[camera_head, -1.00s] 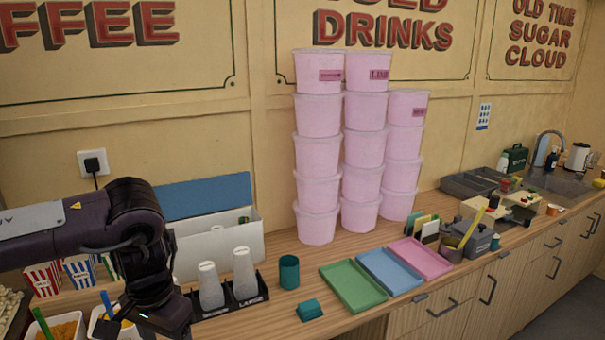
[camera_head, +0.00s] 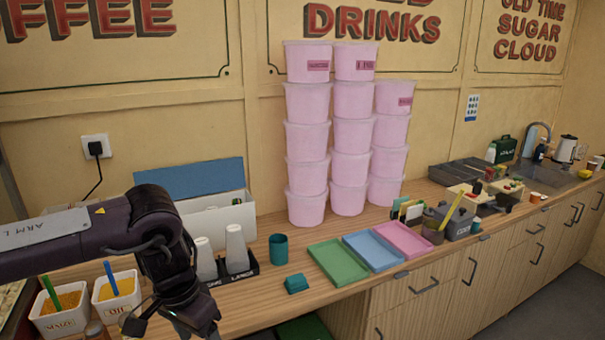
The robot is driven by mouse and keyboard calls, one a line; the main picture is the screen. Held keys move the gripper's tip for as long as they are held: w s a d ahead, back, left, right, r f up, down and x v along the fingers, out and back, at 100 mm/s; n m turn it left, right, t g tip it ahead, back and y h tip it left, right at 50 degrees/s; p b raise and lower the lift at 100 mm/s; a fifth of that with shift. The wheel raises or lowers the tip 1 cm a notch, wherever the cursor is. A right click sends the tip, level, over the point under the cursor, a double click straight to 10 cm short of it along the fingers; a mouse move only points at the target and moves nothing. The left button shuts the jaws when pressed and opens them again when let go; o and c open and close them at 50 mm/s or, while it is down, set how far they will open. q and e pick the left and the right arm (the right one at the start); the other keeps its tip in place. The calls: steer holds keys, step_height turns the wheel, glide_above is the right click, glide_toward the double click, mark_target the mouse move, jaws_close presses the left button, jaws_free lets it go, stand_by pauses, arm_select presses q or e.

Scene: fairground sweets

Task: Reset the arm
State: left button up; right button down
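My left arm comes in from the left, marked "ARM L". It bends down at the elbow, and its gripper (camera_head: 184,322) hangs low by the counter's front edge. The lower end is dark and small, and the fingers do not show clearly. I see nothing held in it. It is in front of the cup holder (camera_head: 252,267) and to the right of the two white tubs. My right gripper is not in view.
Two white tubs (camera_head: 118,304) with spoons stand left of the arm. White cups (camera_head: 237,249), a teal cup (camera_head: 279,248), a teal block (camera_head: 296,283) and green (camera_head: 338,262), blue (camera_head: 372,251) and pink (camera_head: 404,239) trays stand right. Stacked pink tubs (camera_head: 307,140) stand behind.

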arm_select(q)
steer(key=w+d+f+m+t+h+b, duration=0.15)
steer(key=w+d+f+h, duration=0.25)
steer(key=d+f, duration=0.45)
steer(key=w+d+f+m+t+h+b, duration=0.15)
steer(key=w+d+f+m+h, duration=0.35)
steer(key=d, duration=0.6)
step_height(320, 180, down, 20)
steer(key=a+n+t+y+b, duration=0.2)
steer(key=a+n+t, duration=0.1)
steer(key=n, duration=0.3)
steer(key=s+a+f+n+y+b, duration=0.1)
steer(key=s+a+f+y, duration=0.1)
steer(key=s+a+f, duration=0.75)
steer(key=s+a+f+n+y+b, duration=0.15)
steer(key=s+f, duration=0.55)
steer(key=f, duration=0.7)
steer(key=s+a+f+g+y, duration=0.1)
steer(key=s+a+f, duration=0.2)
steer(key=s, duration=0.7)
steer(key=s+a+f+g+y, duration=0.2)
steer(key=s+f, duration=0.3)
steer(key=s, duration=0.6)
steer(key=s+a+f+n+g+y, duration=0.1)
steer(key=s+a+f, duration=0.3)
steer(key=s, duration=0.7)
steer(key=shift+s+a+f+g+y, duration=0.2)
steer(key=shift+a+f+g+y, duration=0.1)
steer(key=shift+a+g+y, duration=0.25)
